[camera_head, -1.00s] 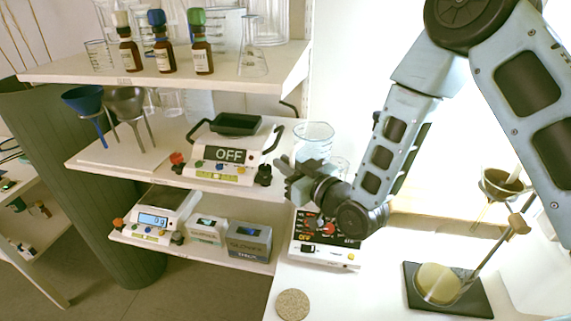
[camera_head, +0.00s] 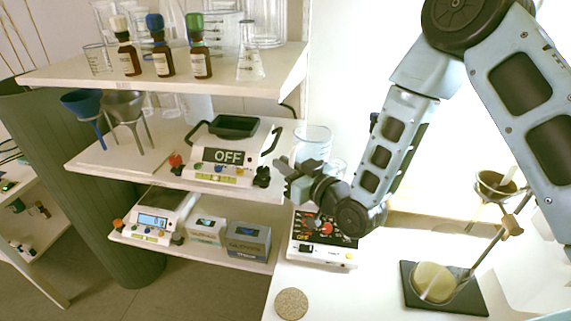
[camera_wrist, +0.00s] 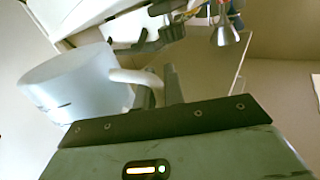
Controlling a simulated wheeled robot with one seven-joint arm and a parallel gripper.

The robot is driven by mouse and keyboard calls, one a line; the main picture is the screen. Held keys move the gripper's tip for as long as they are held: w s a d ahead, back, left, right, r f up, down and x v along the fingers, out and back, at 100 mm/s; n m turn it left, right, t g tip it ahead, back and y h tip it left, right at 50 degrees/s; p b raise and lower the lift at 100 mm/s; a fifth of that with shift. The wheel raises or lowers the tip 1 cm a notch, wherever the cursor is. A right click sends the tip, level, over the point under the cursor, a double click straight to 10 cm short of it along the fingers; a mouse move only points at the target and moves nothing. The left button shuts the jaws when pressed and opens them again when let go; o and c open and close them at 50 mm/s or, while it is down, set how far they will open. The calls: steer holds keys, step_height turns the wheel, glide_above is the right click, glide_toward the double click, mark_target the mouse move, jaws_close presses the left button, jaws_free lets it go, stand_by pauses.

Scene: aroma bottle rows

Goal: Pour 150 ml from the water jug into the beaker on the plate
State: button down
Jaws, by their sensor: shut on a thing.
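My gripper (camera_head: 296,178) is shut on the handle of a clear jug (camera_head: 312,138), which stands out behind and above it in the head view. In the wrist view the translucent jug (camera_wrist: 72,88) fills the left side, with its pale handle (camera_wrist: 138,77) at the fingers (camera_wrist: 160,88). The water level cannot be made out. A smaller clear glass vessel, perhaps the beaker (camera_head: 339,167), shows behind my wrist, mostly hidden.
The shelf (camera_head: 215,88) at left carries dropper bottles (camera_head: 162,50) and glassware. Below are funnels (camera_head: 124,105), a device reading OFF (camera_head: 222,157), and a scale (camera_head: 153,222). A round cork mat (camera_head: 291,303) and a dark stand base (camera_head: 462,298) lie on the white table.

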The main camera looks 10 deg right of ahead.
steer(key=shift+w+d+r+m+g+p, duration=0.25)
steer(key=shift+m+p, duration=0.4)
steer(key=shift+p, duration=0.35)
steer(key=shift+w+d+r+m+g+p, duration=0.1)
steer(key=shift+w+d+m+p, duration=0.25)
steer(key=shift+m+p, duration=0.5)
stand_by(1.1)
steer(key=shift+m, duration=0.6)
steer(key=shift+w+d+f+b, duration=0.2)
steer(key=shift+f+b, duration=0.1)
steer(key=shift+f, duration=0.6)
steer(key=shift+w+d+f+b, duration=0.15)
steer(key=shift+f+b, duration=0.1)
steer(key=shift+f, duration=0.6)
steer(key=shift+w+d+f+b, duration=0.1)
steer(key=shift+w+f+b, duration=0.15)
steer(key=shift+f, duration=0.65)
stand_by(0.7)
steer(key=shift+w+d+r+m+g+p, duration=0.25)
steer(key=shift+w+d+m+p, duration=0.2)
steer(key=shift+p, duration=0.25)
stand_by(0.4)
